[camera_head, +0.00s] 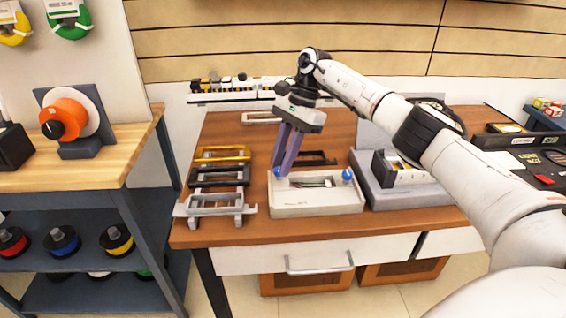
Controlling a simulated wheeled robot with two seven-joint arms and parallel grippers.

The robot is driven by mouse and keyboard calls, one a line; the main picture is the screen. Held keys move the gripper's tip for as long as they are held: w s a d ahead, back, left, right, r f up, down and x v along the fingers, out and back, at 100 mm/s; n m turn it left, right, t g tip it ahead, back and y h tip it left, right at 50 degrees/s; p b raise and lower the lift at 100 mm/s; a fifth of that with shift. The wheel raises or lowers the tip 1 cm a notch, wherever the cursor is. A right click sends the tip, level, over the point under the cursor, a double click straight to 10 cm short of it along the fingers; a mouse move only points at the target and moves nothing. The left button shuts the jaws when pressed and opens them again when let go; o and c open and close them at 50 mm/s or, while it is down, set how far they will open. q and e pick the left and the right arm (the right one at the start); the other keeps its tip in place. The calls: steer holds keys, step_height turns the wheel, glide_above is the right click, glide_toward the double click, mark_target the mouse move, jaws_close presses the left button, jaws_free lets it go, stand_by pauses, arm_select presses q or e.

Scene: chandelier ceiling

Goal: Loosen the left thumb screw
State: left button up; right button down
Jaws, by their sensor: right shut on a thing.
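A light grey box (316,203) with a recessed top stands near the front of the brown desk. A blue right thumb screw (347,174) shows at the box's right end. The left thumb screw (279,173) sits at the box's left end, partly hidden by my right gripper. My right gripper (284,169) comes down from above with its purple fingers, tilted a little, and is shut on the left thumb screw. My left gripper is not in view.
Black, yellow and grey frames (220,177) stand left of the box. A grey device (405,192) stands close on its right, under my right arm. A workbench (75,172) with an orange spool (64,119) is at the left. The desk (240,228) has a narrow bare front strip.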

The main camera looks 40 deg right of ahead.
steer(key=shift+w+f+n+g, duration=0.1)
steer(key=shift+n+g, duration=0.2)
steer(key=shift+n, duration=0.5)
steer(key=shift+b, duration=0.35)
steer(key=shift+n, duration=0.3)
steer(key=c, duration=1.6)
jaws_free()
steer(key=shift+o, duration=0.2)
